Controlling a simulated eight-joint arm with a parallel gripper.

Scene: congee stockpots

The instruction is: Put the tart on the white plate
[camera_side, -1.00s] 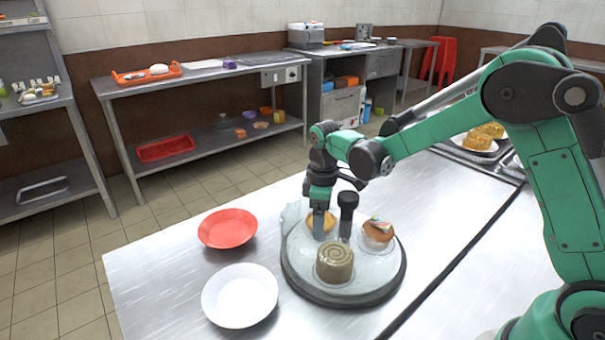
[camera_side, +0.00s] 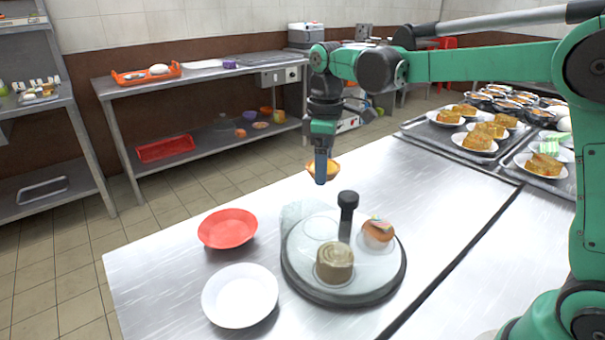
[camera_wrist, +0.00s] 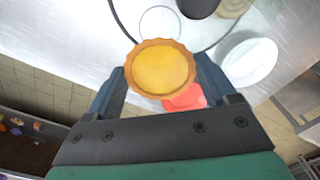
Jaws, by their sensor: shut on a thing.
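The tart (camera_side: 325,169), round with a yellow filling and a golden crust, is held by my gripper (camera_side: 322,172), well above the round serving stand. In the wrist view the tart (camera_wrist: 160,70) sits between the two fingers of my gripper (camera_wrist: 160,84), its yellow top facing the camera. The white plate (camera_side: 240,296) is empty on the metal table, front left of the stand. It also shows at the right of the wrist view (camera_wrist: 249,62).
The round stand (camera_side: 345,292) holds a swirled brown cake (camera_side: 334,262), a topped bun (camera_side: 378,232) and an upright black knob (camera_side: 348,200). A red plate (camera_side: 228,229) lies behind the white plate. Trays of food (camera_side: 462,160) stand at the back right.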

